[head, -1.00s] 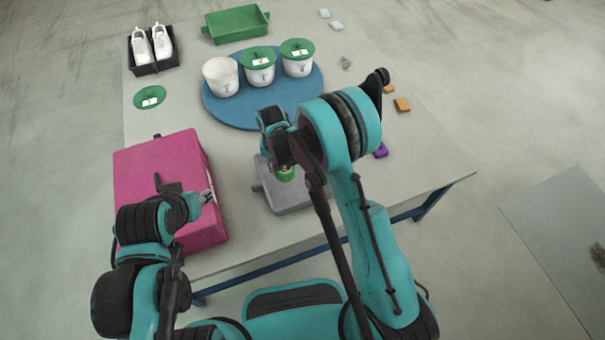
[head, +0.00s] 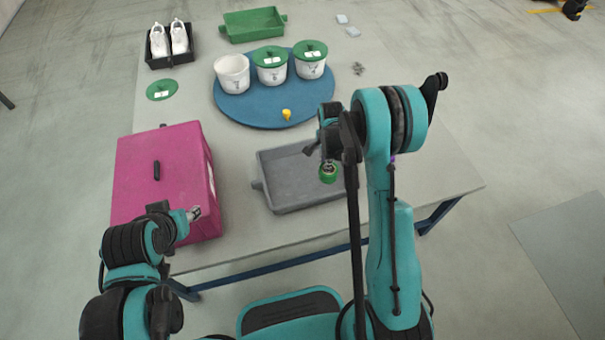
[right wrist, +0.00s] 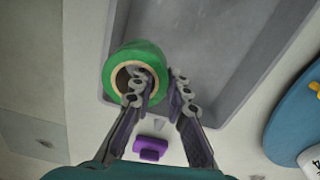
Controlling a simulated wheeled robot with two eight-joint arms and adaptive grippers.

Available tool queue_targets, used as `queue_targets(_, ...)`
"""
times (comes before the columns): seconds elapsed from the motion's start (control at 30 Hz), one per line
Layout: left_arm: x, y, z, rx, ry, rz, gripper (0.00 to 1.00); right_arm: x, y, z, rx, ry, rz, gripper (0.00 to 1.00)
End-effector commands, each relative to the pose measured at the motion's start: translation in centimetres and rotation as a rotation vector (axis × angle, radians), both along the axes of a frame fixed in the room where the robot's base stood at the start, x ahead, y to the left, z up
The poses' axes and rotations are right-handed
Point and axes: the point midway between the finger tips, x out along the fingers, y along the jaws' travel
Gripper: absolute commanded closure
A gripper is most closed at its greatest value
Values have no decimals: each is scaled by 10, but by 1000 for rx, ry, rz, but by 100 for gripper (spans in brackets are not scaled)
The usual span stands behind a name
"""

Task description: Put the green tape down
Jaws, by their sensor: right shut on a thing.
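The green tape (head: 328,174) is a green roll with a pale core. My right gripper (head: 327,160) holds it at the right side of the grey tray (head: 283,182). In the right wrist view the tape (right wrist: 119,66) overlaps the tray's corner and rim, with one finger inside the ring and one outside. My right gripper (right wrist: 164,82) is shut on the ring wall. I cannot tell how high the tape is. My left gripper (head: 195,213) is in front of the pink box (head: 150,195); its finger opening is unclear.
A blue round mat (head: 240,112) carries white tubs, two with green lids, and a yellow piece (head: 286,114). A green tray (head: 253,26), a black shoe tray (head: 172,62) and a loose green lid (head: 162,90) stand behind. A purple block (right wrist: 151,148) lies beside the grey tray.

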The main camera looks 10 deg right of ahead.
Motion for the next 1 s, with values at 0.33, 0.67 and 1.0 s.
queue_targets(0.33,0,0,-31,0,0,0,60,60,51,-50,0,0,6,100)
queue_targets(0.67,0,0,-42,0,0,0,60,71,60,-72,0,0,5,100)
queue_targets(1.0,0,0,-53,0,0,0,60,71,59,-95,0,0,5,100)
